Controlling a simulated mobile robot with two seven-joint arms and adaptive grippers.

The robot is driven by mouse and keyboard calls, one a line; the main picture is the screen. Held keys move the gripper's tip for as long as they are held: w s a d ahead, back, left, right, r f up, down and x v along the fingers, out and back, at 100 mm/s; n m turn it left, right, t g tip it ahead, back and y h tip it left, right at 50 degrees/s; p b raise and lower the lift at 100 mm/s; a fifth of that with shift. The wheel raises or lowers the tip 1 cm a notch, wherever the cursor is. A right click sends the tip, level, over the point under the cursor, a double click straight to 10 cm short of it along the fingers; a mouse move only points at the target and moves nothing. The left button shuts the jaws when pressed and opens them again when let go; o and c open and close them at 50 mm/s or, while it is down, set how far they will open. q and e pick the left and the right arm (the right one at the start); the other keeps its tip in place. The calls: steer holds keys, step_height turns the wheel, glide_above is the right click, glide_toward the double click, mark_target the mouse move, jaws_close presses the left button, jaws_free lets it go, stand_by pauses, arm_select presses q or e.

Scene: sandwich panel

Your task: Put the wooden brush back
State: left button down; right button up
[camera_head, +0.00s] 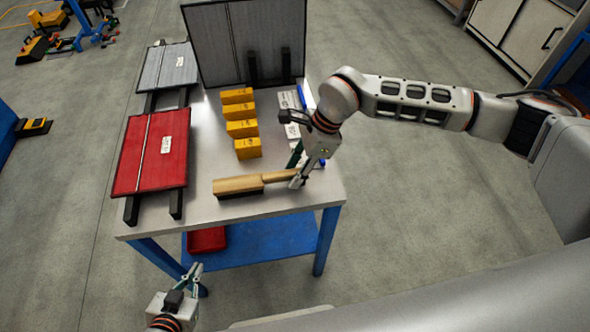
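The wooden brush (238,185) lies on the grey table top (225,208) near its front edge. Its block with dark bristles points left and its thin handle runs to the right.
Several yellow boxes (241,129) stand in a row behind the brush. A red panel (152,152) and a grey panel (169,66) rest on dark supports at left. A large grey panel (246,43) stands at the back. A red bin (206,239) sits on the blue lower shelf (265,240).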

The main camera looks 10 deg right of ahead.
steer(key=v, duration=1.2)
